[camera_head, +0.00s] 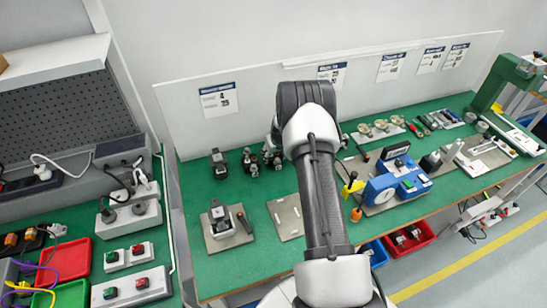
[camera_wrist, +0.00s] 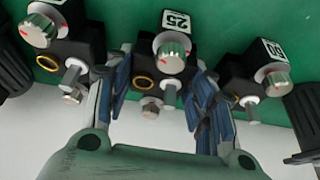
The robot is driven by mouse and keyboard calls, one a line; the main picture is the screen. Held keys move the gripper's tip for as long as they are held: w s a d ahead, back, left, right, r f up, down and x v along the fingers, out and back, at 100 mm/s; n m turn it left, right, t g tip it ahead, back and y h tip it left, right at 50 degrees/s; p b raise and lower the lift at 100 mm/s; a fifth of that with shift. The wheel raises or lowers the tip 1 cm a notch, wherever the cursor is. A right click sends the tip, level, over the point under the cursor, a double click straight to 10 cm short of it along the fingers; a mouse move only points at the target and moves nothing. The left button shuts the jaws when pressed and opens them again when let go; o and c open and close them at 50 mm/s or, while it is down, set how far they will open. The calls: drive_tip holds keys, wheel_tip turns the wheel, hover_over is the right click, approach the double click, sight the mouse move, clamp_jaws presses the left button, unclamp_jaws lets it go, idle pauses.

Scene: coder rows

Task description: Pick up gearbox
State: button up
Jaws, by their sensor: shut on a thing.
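In the wrist view my gripper (camera_wrist: 158,92) has its two blue-padded fingers closed on either side of the middle gearbox (camera_wrist: 146,62). This is a small black block with a silver knob, a brass ring, a metal shaft and a white label reading 25. Similar black units with knobs stand to its left (camera_wrist: 80,48) and right (camera_wrist: 240,78), just outside the fingers. In the head view my arm hides the gripper and the held gearbox. Small dark units (camera_head: 218,163) stand on the green bench (camera_head: 250,268) left of my arm.
A grey plate with a dark device (camera_head: 221,221) and an emptier plate (camera_head: 286,219) lie toward the bench front. A blue machine (camera_head: 396,187) stands to the right. A white back panel (camera_head: 270,90) closes the rear. Red (camera_head: 68,259) and green bins sit on the left bench.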

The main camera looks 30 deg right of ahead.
sight(274, 155)
wheel_tip(274, 155, up, 21)
drive_tip(key=p, duration=0.5)
drive_tip(key=s+a+b, duration=0.4)
drive_tip(key=s+a, duration=0.1)
drive_tip(key=a, duration=0.5)
drive_tip(key=s+a+b, duration=0.4)
drive_tip(key=s+a, duration=0.1)
drive_tip(key=a, duration=0.6)
drive_tip(key=s+a+b, duration=0.3)
drive_tip(key=s+a, duration=0.3)
drive_tip(key=a, duration=0.4)
drive_tip(key=shift+w+f+b, duration=0.15)
drive_tip(key=shift+f+b, duration=1.1)
drive_tip(key=shift+f, duration=1.25)
drive_tip(key=shift+f, duration=0.1)
drive_tip(key=shift+f, duration=0.9)
